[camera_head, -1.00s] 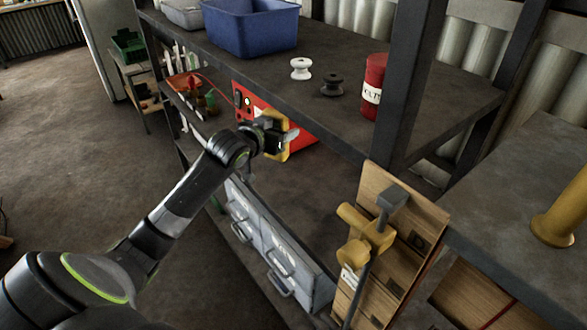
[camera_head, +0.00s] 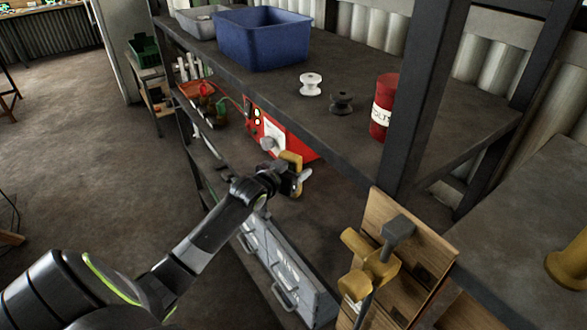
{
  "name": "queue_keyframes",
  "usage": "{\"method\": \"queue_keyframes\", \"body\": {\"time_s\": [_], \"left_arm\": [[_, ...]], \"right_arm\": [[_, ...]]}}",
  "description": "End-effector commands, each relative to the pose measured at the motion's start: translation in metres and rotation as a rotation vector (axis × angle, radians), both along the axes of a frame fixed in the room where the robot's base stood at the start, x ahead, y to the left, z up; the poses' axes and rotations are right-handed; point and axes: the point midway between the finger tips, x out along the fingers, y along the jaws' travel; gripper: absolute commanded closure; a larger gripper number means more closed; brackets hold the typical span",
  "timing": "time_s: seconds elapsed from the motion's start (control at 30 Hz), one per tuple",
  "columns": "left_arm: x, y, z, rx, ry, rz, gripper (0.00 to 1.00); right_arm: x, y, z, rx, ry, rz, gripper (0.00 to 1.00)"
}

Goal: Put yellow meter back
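The yellow meter (camera_head: 291,158) shows as a small yellow-edged block at the end of my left arm, in front of the shelf unit. My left gripper (camera_head: 290,178) is around it and appears shut on it. The gripper hides much of the meter, so its face cannot be seen. The meter is held at the height of the shelf below the top, near the red box. My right gripper is not in view.
A red box (camera_head: 300,147) with dials stands on the middle shelf behind the gripper. The top shelf bears a blue bin (camera_head: 262,50), white and dark spools and a red can (camera_head: 383,112). A yellow clamp (camera_head: 368,262) by a wooden board (camera_head: 430,243) stands at right. Grey cases (camera_head: 275,262) lie low.

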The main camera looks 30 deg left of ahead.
Motion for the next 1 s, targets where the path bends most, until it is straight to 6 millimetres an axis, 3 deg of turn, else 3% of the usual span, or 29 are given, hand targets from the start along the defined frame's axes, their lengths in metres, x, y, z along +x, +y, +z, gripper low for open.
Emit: {"method": "queue_keyframes", "body": {"time_s": [0.27,0.3,0.47,0.8,1.0], "left_arm": [[0.0,0.0,-0.002,0.0,-0.002,-0.001,0.76],[0.0,0.0,-0.002,0.0,-0.001,0.0,0.41],[0.0,0.0,-0.002,0.0,-0.001,0.0,0.22],[0.0,0.0,0.003,0.001,-0.002,0.0,0.22],[-0.02,0.001,0.006,0.002,-0.001,-0.001,0.22]], "right_arm": [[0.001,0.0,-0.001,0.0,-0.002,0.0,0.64],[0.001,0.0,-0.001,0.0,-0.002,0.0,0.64],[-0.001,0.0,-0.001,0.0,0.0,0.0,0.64],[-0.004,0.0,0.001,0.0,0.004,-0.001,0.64],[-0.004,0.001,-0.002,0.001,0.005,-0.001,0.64]]}}
